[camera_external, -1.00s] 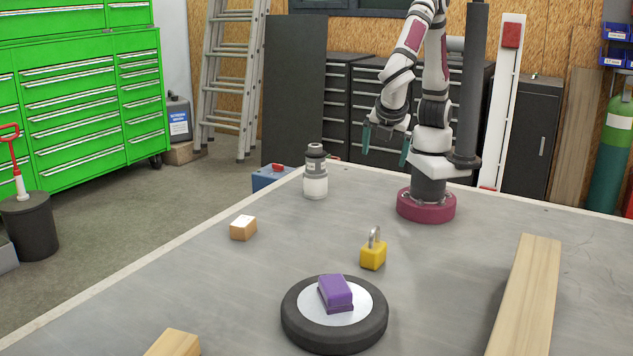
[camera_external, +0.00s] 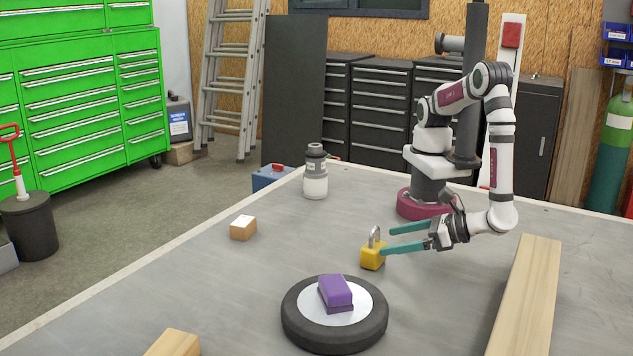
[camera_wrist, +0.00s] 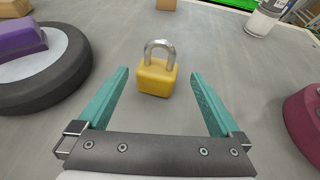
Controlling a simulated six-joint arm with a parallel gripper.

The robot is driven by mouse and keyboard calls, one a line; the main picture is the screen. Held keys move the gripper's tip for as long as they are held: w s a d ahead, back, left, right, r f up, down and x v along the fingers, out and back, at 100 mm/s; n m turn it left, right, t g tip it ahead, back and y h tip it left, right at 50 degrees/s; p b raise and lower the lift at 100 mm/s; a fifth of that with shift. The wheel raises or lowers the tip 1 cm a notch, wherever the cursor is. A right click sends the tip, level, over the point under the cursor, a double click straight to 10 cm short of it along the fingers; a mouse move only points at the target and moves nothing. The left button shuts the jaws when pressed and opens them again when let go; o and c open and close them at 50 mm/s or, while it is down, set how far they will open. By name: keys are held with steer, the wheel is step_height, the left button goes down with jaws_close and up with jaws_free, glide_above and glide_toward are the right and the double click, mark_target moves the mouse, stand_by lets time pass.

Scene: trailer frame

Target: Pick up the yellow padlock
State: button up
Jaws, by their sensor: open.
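The yellow padlock (camera_external: 373,256) stands upright on the grey table with its silver shackle on top. In the wrist view the padlock (camera_wrist: 157,77) is ahead of my gripper (camera_wrist: 158,84), roughly centred between the two teal fingers. My gripper (camera_external: 385,242) is low over the table, coming from the padlock's right, with its fingers lying about level. The fingers are open and hold nothing. The fingertips are close to the padlock; the exact gap to it is hard to tell.
A wheel (camera_external: 372,328) with a purple block (camera_external: 336,293) on it lies in front of the padlock. A small wooden block (camera_external: 243,228) is to the left, and a grey-and-white bottle (camera_external: 315,175) stands behind. A long wooden beam (camera_external: 528,290) lies to the right.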

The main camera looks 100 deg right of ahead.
mark_target(382, 242)
steer(key=x, duration=0.3)
steer(key=shift+w+d, duration=0.15)
steer(key=shift+w, duration=0.2)
jaws_close()
